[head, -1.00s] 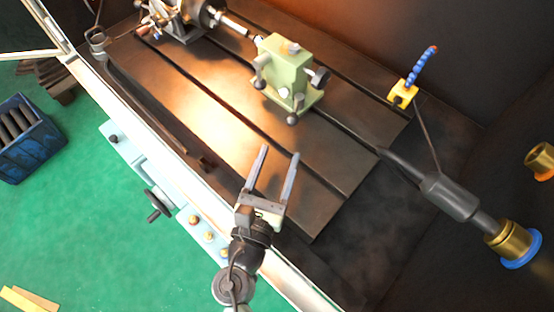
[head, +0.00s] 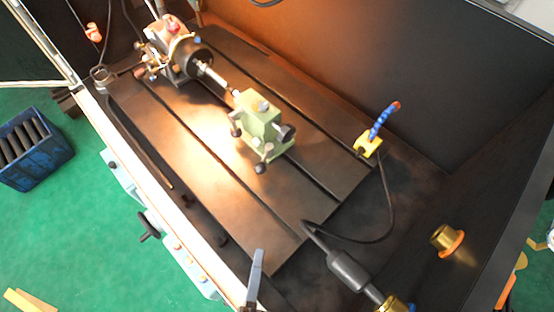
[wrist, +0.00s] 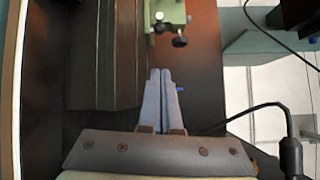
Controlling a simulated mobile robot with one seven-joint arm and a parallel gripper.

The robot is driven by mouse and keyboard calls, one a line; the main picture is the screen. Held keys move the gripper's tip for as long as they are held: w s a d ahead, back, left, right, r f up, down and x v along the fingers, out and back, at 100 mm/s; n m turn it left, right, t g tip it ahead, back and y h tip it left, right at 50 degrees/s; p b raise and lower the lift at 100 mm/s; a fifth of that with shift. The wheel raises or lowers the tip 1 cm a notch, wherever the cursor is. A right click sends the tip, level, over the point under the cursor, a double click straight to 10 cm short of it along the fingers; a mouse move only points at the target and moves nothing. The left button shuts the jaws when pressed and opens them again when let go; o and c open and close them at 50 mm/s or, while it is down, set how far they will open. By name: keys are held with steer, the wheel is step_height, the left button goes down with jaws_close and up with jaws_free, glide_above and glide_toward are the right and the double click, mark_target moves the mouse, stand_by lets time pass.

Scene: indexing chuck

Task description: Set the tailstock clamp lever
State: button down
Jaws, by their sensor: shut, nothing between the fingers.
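The green tailstock (head: 262,122) stands on the dark slotted table in the head view. Several black-knobbed levers stick out of it, one toward the front (head: 261,168); I cannot tell which is the clamp lever. In the wrist view the tailstock (wrist: 168,10) shows at the top edge, partly cut off, with a black knob (wrist: 180,42) hanging from it. My gripper (wrist: 160,72) is shut and empty, its fingertips a short way below the knob in that picture, apart from it. In the head view my gripper (head: 258,255) is at the bottom edge, mostly cut off.
The indexing chuck (head: 185,52) stands at the far left end of the slotted table (head: 215,165). A yellow block with a blue hose (head: 370,146) and a dark cable lie to the right. A dark cylinder with a brass end (head: 350,270) is near the lower right. Enclosure walls surround the table.

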glide_toward(263, 184)
steer(key=shift+n, duration=0.3)
steer(key=w+d+r, duration=0.1)
steer(key=w, duration=0.2)
steer(key=w+d+r, duration=0.1)
steer(key=w, duration=0.2)
steer(key=w+d+r, duration=0.1)
steer(key=w, duration=0.2)
steer(key=shift+w+d+r, duration=0.25)
steer(key=shift+w+r, duration=0.1)
steer(key=shift+w, duration=0.05)
steer(key=shift+p, duration=0.3)
steer(key=shift+a+r+p, duration=0.15)
steer(key=shift+a+p, duration=0.25)
steer(key=shift+a, duration=0.55)
